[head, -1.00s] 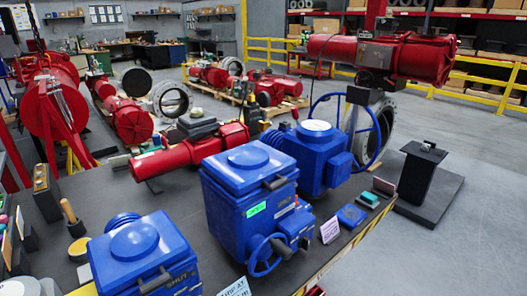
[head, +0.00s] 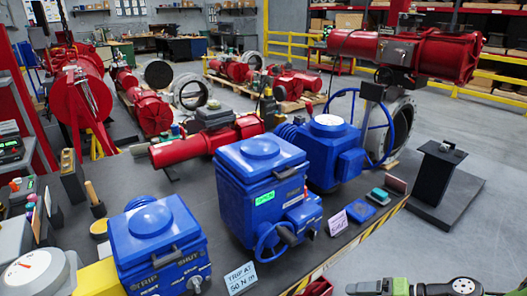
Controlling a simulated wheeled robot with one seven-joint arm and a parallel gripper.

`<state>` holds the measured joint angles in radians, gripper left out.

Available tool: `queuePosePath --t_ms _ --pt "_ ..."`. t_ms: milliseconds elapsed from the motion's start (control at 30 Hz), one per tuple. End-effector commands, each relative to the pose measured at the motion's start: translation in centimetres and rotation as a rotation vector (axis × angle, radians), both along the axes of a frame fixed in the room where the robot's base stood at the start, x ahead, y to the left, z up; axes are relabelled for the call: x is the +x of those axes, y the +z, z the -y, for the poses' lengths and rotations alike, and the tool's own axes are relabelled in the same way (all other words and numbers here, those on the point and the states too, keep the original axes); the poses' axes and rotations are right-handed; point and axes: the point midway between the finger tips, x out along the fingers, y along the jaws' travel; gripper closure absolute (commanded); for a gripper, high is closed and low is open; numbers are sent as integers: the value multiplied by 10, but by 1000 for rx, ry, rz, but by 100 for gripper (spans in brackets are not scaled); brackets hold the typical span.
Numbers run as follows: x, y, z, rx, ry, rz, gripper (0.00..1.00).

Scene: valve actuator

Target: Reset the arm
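The dark bench (head: 185,192) carries several blue valve actuators, such as the middle one (head: 262,190), and a red cylinder actuator (head: 208,142). A black stand (head: 434,172) is at right. A large red actuator (head: 405,55) sits on a grey valve behind.

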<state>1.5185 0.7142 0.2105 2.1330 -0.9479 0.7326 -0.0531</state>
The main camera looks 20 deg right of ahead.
Motion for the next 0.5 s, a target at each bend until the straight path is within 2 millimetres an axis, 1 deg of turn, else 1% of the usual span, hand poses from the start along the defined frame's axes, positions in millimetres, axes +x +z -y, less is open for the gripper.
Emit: queuePosePath --t_ms 33,100,167,200,233,300,367,400,467,500 --pt "6 8 -15 -66 67 -48 28" --pt "12 19 -37 -171 158 -119 28" --pt "15 31 -59 -284 239 -178 28" --pt "15 41 -74 -369 289 -208 28" --pt "14 49 -84 -433 321 -225 28" --pt "9 68 -108 -578 383 -247 28" --pt "2 86 -127 -699 420 -240 28" --pt "-4 98 -139 -775 439 -226 28" --pt "-16 116 -155 -879 454 -186 28" --pt "-25 127 -164 -940 458 -151 28"
